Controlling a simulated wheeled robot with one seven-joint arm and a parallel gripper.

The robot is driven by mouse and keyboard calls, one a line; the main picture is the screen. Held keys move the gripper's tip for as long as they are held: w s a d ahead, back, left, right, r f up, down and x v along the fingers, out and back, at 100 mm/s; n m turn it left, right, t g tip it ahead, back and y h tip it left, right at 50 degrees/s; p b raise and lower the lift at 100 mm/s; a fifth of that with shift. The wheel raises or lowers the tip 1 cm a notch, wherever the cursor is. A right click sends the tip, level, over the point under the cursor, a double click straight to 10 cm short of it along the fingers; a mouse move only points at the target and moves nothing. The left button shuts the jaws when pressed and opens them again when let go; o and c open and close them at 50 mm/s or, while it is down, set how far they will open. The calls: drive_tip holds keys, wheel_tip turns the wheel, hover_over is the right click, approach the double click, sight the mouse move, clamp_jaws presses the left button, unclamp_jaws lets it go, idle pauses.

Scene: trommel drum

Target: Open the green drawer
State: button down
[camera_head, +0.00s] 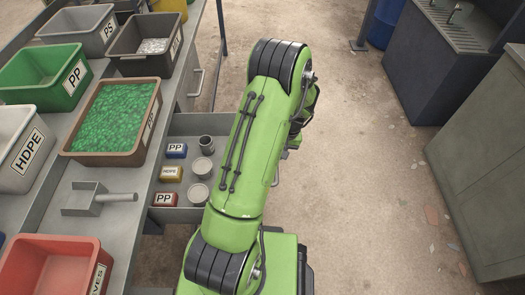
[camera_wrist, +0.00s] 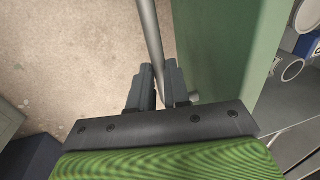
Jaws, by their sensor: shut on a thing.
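The green drawer's front panel (camera_wrist: 222,45) fills the right middle of the wrist view. Its grey bar handle (camera_wrist: 150,35) runs down from the top edge between the fingers of my gripper (camera_wrist: 159,78). My gripper is shut on the handle. In the head view the drawer (camera_head: 214,124) stands pulled out from the bench, with its inside showing. My green arm covers its front and my gripper there.
The drawer holds small blue, yellow and red labelled blocks and round grey containers. A bench (camera_head: 60,195) at left carries labelled bins, a tray of green bits (camera_head: 147,147) and a scoop (camera_head: 88,200). Open floor (camera_head: 375,190) lies right of my arm, before grey cabinets (camera_head: 480,170).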

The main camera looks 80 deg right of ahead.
drive_tip(key=shift+s, duration=0.7)
drive_tip(key=c, duration=1.1)
unclamp_jaws()
drive_tip(key=s+r+p, duration=0.3)
drive_tip(key=r+p, duration=0.1)
drive_tip(key=r, duration=1.1)
drive_tip(key=shift+d+r, duration=0.2)
